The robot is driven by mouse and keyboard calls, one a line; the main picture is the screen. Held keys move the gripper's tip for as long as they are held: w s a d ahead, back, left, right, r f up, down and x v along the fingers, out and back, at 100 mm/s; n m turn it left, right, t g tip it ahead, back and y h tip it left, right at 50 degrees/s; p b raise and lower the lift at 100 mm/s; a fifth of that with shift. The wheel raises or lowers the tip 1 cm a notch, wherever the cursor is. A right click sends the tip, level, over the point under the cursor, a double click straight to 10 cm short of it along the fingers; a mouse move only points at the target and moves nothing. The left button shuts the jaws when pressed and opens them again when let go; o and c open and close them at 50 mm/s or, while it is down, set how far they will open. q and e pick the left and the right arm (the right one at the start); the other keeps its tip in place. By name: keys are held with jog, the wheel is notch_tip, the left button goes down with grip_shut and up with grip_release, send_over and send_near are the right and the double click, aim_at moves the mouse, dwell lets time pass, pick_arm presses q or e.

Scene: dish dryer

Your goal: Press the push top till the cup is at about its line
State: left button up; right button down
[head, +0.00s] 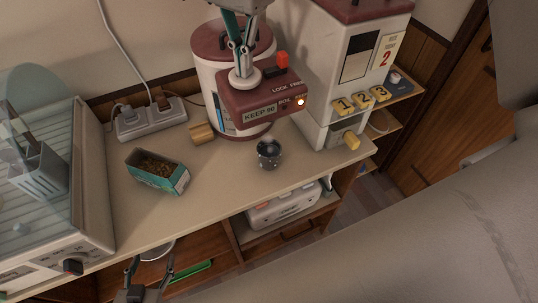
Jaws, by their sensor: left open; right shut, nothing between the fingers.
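A hot-water pot (213,83) with a white body and dark red lid and head stands at the back of the counter. Its push top (247,82) is a pale round disc on the head, beside a red lever (281,61). My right gripper (241,72) comes from above, shut and empty, with its tips at the push top; I cannot tell how far the top is pressed. My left gripper (149,270) is open and empty, low at the counter's front edge.
A green box (157,171) with brown contents lies left of the cup. A power strip (150,119), a dish dryer (75,205) and a white dispenser with numbered yellow keys (340,85) surround it. Shelves below hold a white appliance (283,207). The front middle counter is clear.

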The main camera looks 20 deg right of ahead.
jog(key=shift+r+p, duration=1.4)
jog(key=shift+r, duration=0.05)
notch_tip(320, 180, up, 5)
jog(key=p, duration=0.5)
jog(key=shift+w, duration=0.1)
dwell(0.6)
jog(key=shift+a+f, duration=0.1)
